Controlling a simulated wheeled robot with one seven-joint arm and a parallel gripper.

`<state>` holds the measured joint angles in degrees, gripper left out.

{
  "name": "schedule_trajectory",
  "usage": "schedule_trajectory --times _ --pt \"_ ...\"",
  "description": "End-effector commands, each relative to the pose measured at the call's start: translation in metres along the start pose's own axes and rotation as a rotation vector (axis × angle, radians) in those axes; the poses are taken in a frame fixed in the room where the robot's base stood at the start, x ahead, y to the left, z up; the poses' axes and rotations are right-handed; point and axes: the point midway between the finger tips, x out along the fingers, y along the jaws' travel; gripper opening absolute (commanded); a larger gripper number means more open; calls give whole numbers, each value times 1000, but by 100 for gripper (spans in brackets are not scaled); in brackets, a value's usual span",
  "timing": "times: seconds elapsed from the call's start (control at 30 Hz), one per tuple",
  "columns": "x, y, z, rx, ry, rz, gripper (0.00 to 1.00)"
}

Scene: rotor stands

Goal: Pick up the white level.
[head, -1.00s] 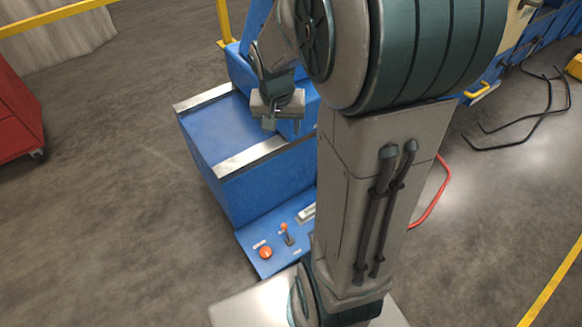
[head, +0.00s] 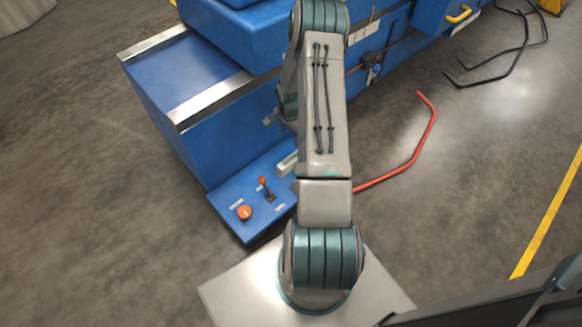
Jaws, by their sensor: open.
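A pale, whitish bar (head: 287,163), which looks like the white level, lies on the low blue control panel (head: 233,222). It is beside the orange-tipped lever, and its right end is hidden behind my arm. My gripper (head: 271,119) shows only in part, at the left edge of my arm, in front of the blue housing. It is open, and apart from the bar in the picture, above it. Most of the gripper is hidden by my arm, and I cannot see anything between its fingers.
An orange knob (head: 244,212) and a small lever (head: 266,189) stand up from the panel. A blue housing with a metal-edged top (head: 213,97) rises behind it. A red bent bar (head: 411,160) lies on the floor at right. The floor at left is clear.

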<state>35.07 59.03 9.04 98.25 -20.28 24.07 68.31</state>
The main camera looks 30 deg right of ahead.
Motion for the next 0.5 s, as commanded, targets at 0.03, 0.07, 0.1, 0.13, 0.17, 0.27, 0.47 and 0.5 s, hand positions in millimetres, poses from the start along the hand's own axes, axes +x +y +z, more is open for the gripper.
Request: schedule_trajectory --times 0.03,0.07,0.1,0.13,0.17,0.27,0.47,0.5 --pt "14 1 -1 17 -5 0 56" --pt "17 2 -2 24 -6 -1 56" --pt "23 2 -3 30 -8 -1 56" --pt "27 3 -3 34 -9 0 56" --pt "32 3 -3 36 -9 0 56" --pt "50 4 -3 38 -11 1 56" --pt "89 3 -2 36 -10 0 56" --pt "94 3 -2 37 -10 -1 56"
